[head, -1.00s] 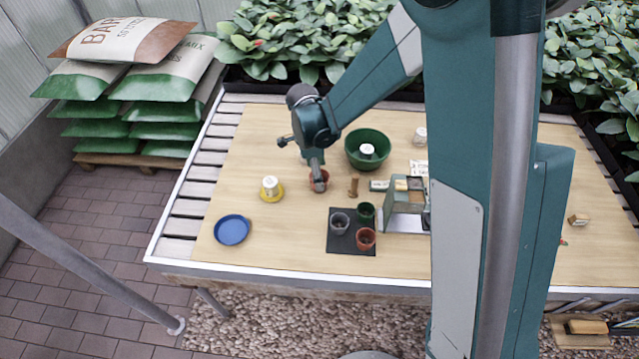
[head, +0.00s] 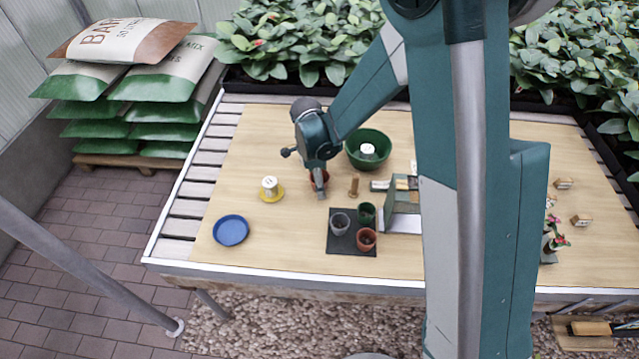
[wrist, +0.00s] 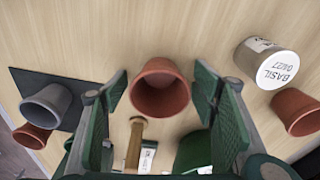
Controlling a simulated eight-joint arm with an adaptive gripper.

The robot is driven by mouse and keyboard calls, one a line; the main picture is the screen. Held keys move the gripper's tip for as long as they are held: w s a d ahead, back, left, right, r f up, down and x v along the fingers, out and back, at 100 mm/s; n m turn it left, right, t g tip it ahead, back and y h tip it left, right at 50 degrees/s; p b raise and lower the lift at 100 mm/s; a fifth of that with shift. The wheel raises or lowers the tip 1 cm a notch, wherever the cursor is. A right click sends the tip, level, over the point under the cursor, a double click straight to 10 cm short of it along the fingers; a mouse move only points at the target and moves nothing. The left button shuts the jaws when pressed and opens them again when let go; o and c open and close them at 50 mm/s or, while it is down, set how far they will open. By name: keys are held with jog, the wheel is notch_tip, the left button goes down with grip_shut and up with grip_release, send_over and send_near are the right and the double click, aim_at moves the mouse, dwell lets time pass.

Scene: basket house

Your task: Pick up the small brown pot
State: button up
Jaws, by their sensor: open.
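A small brown terracotta pot (wrist: 160,92) stands on the wooden tabletop, its open mouth showing in the wrist view. My gripper (wrist: 160,98) is open, with one green-padded finger on each side of the pot and a visible gap on both sides. In the head view my gripper (head: 320,188) reaches down over this pot, which it mostly hides. Another terracotta pot (head: 366,239) stands on the black mat (head: 340,246), with a grey pot (head: 340,222) and a dark green pot (head: 365,212). A further terracotta pot (wrist: 297,112) shows at the right of the wrist view.
A wooden peg (head: 353,186) stands close to the gripper. A white can marked BASIL (wrist: 268,62) is near the right finger.

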jog(key=shift+c, duration=0.6)
jog(key=c, duration=0.7)
jog(key=shift+c, duration=0.2)
jog(key=shift+r, duration=0.1)
notch_tip(320, 180, up, 10)
jog(key=p, duration=0.2)
